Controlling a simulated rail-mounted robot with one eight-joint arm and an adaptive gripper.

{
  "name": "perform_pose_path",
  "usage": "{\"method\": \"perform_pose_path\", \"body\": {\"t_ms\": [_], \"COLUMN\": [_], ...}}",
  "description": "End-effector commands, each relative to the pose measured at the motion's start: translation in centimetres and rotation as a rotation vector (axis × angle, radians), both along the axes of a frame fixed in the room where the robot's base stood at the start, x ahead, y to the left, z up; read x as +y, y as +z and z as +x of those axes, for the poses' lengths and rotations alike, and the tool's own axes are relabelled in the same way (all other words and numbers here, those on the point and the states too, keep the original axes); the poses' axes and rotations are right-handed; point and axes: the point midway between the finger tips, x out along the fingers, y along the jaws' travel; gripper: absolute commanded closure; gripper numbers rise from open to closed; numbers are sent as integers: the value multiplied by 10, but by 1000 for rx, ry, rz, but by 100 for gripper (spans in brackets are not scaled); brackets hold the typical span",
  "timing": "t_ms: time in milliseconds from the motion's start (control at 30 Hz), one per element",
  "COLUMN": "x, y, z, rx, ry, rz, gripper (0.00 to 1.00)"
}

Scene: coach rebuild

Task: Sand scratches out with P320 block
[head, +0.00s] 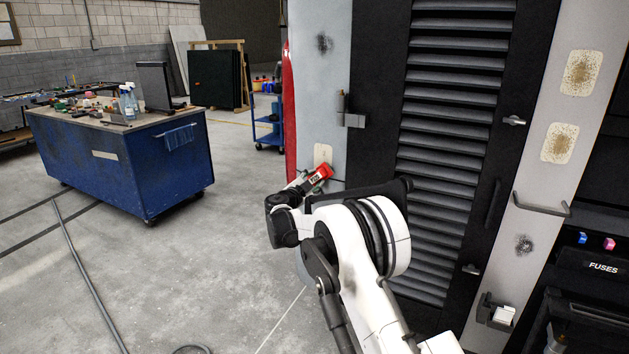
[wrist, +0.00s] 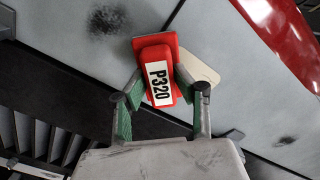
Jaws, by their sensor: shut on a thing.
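My gripper (wrist: 158,88) is shut on the red P320 block (wrist: 152,52), its green-padded fingers on both sides and the label facing the wrist camera. In the head view the block (head: 320,174) is at the pale grey panel (head: 330,100), just below a plain cream patch (head: 323,153). The block partly covers this patch (wrist: 202,68) in the wrist view. I cannot tell whether the block touches the panel. A dark scuffed spot (head: 323,43) is high on that panel. Another dark scuff (head: 523,244) is low on the right panel.
A black louvred door (head: 450,130) stands between the panels. Two speckled cream patches (head: 580,72) (head: 560,143) are on the right panel. A bracket (head: 350,118) and a handle rail (head: 541,207) stick out. A blue workbench (head: 130,160) stands left, with open floor before it.

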Motion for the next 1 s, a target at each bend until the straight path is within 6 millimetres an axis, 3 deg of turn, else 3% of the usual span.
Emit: {"method": "perform_pose_path", "body": {"t_ms": [1000], "x": [-7], "y": [0], "z": [16], "rx": [-1], "ry": [-1], "rz": [0], "gripper": [94]}}
